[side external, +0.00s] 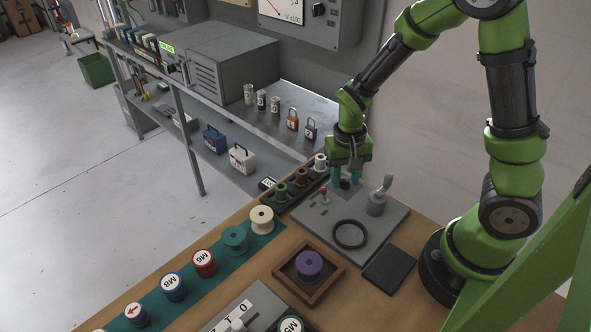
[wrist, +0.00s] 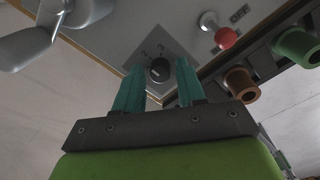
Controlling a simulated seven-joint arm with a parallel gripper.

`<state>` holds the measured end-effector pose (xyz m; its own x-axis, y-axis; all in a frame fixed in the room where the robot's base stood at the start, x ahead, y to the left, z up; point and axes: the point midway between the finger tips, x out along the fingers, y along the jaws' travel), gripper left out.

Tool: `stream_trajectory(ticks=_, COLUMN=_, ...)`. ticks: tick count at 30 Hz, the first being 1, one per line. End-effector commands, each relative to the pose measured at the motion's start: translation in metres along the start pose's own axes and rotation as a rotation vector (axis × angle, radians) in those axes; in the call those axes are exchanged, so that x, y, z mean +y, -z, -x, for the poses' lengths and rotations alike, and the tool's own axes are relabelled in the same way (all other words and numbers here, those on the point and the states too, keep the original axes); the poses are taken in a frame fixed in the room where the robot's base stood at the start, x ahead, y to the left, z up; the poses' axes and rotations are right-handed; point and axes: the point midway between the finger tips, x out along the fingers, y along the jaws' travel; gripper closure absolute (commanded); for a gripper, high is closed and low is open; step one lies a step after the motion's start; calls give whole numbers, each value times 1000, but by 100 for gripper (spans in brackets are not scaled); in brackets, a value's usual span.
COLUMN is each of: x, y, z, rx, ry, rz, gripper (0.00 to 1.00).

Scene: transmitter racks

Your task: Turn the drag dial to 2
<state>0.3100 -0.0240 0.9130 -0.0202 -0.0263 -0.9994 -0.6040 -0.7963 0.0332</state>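In the side view the dial (side external: 345,184) shows as a dark spot below my gripper, partly hidden. My gripper (side external: 346,175) points down over the panel's far edge. In the wrist view my gripper (wrist: 160,65) is open, with one teal finger on each side of the dial. I cannot tell whether the fingers touch it.
A red-topped toggle (side external: 324,192), with an OFF label in the wrist view, and a grey crank lever (side external: 378,197) stand near the dial. A black ring (side external: 350,234) lies on the panel. A dark rack holds green (side external: 281,191), brown (side external: 302,176) and white (side external: 320,162) spools.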

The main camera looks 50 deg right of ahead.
Motion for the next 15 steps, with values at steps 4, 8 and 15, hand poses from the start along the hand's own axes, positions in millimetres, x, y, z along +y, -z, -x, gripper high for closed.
stream_trajectory(ticks=4, x=0, y=0, z=0, rx=0, ry=0, rz=1, gripper=50)
stream_trajectory(ticks=8, x=0, y=0, z=0, rx=0, ry=0, rz=1, gripper=50)
stream_trajectory(ticks=15, x=-1, y=1, z=15, rx=4, ry=4, rz=3, gripper=50)
